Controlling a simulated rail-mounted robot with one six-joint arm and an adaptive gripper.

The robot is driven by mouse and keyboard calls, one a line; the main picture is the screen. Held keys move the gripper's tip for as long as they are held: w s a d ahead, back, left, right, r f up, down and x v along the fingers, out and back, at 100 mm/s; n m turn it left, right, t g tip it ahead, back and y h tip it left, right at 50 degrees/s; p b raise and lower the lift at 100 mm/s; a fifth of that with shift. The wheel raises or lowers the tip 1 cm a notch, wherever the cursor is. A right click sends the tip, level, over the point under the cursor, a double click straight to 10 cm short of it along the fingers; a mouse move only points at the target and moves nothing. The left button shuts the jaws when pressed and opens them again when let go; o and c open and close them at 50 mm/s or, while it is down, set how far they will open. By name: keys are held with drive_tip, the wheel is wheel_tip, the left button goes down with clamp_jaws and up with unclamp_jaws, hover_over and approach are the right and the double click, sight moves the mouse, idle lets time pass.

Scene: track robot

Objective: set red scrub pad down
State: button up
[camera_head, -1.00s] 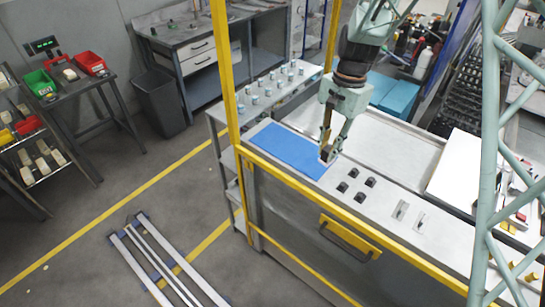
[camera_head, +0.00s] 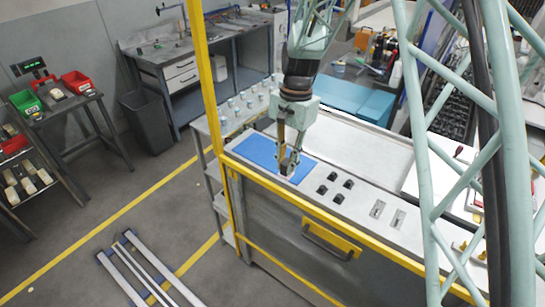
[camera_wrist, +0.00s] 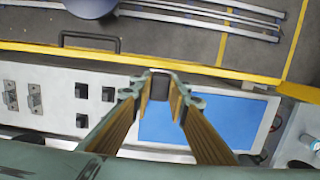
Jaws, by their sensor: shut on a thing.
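My gripper (camera_head: 289,165) is low over the right end of the blue mat (camera_head: 255,150) on the grey counter. In the wrist view, its fingers (camera_wrist: 160,82) are closed on a small dark block-like piece (camera_wrist: 159,88), the held scrub pad. No red shows on it. The blue mat also shows in the wrist view (camera_wrist: 225,120), right of the fingertips. I cannot tell whether the held piece touches the mat or hangs just above it.
Several black switches (camera_head: 333,187) stand right of the mat. A yellow rail (camera_head: 300,203) runs along the counter's front edge, with a yellow post (camera_head: 205,85) at its left. Several small cups (camera_head: 246,98) stand on the shelf behind. Most of the mat is clear.

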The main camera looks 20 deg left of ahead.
idle(0.4)
drive_tip(key=p, duration=0.2)
hover_over(272, 157)
drive_tip(key=shift+w+d+f, duration=0.25)
drive_tip(key=shift+d+f, duration=0.05)
drive_tip(key=shift+f, duration=0.4)
drive_tip(key=shift+w, duration=0.1)
drive_tip(key=shift+w+a, duration=0.15)
drive_tip(key=shift+f+p, duration=0.55)
drive_tip(key=shift+f, duration=1.25)
drive_tip(key=shift+f, duration=0.1)
drive_tip(key=o, duration=0.4)
drive_tip(key=shift+c, duration=0.2)
drive_tip(key=o, duration=0.4)
